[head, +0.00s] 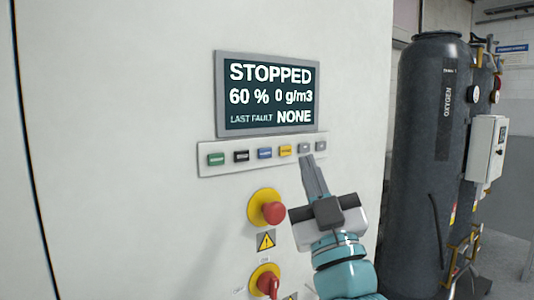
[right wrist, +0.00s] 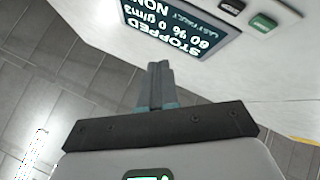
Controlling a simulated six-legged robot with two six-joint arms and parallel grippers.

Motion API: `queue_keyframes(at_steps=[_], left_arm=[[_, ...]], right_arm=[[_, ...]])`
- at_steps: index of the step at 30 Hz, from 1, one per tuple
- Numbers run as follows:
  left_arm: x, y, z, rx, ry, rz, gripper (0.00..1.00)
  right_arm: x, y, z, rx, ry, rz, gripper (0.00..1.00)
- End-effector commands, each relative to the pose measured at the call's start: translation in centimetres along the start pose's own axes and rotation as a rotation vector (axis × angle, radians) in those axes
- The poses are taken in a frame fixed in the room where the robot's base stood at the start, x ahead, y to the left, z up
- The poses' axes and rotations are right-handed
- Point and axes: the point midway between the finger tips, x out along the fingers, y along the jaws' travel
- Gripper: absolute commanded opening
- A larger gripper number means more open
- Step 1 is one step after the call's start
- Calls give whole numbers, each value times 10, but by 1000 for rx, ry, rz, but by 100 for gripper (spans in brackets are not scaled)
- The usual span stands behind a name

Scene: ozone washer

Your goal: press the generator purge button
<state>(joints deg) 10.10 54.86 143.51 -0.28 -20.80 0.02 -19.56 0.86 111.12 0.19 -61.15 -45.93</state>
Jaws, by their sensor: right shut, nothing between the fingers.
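A row of small buttons sits on a grey strip (head: 205,172) on the white cabinet front. From left they are green (head: 216,159), black (head: 241,156), blue (head: 264,153), yellow (head: 285,150) and two greyish ones (head: 303,148) (head: 321,146). Their labels are too small to read, so I cannot tell which is purge. My right gripper (head: 309,158) is shut and empty, its tips just below the first greyish button in the head view; I cannot tell whether they touch. It also shows in the right wrist view (right wrist: 158,67). My left gripper is not in view.
A display (head: 268,93) above the buttons reads STOPPED, 60 %, 0 g/m3, LAST FAULT NONE. Below the strip are a red mushroom button (head: 273,212) on yellow and a red rotary switch (head: 267,284). A dark oxygen tank (head: 425,150) stands right of the cabinet.

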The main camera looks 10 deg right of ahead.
Motion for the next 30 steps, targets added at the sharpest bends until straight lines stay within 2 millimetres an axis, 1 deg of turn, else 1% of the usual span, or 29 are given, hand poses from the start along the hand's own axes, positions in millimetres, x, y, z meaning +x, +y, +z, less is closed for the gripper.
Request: queue_keyframes(at_steps=[5,15,17,21,30], left_arm=[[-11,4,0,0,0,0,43],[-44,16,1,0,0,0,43],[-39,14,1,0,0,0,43],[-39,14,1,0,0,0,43],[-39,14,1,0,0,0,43]], right_arm=[[12,-6,5,-1,-3,-2,0],[47,-29,31,0,-3,-3,0],[49,-33,38,1,-1,-1,0],[58,-39,44,1,-1,-1,0],[62,-42,47,0,-1,-1,0]])
